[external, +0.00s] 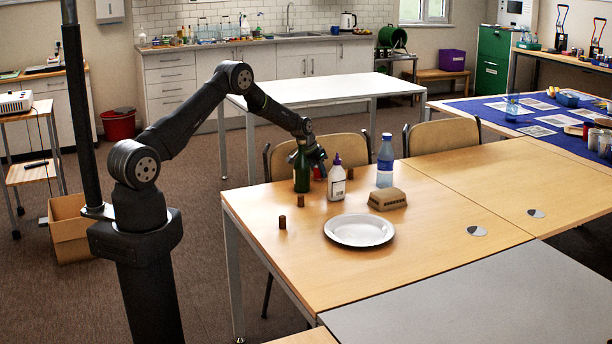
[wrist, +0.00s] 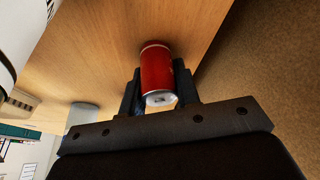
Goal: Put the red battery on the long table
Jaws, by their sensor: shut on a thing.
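The red battery (wrist: 157,72) sits between the two fingers of my gripper (wrist: 160,95) in the wrist view, its silver end towards the camera. In the external view my gripper (external: 316,160) is over the far left edge area of the wooden table (external: 265,250), beside a dark green bottle (external: 301,170). A bit of red shows there just below the fingers, partly hidden by my gripper. I cannot tell whether the battery touches the wood. A white table (external: 320,90) stands further back; which table is the long one is not clear.
A white plate (external: 360,230) and small brown-red cylinders (external: 282,222) are nearer the front. Two chairs stand behind; the white table top is clear.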

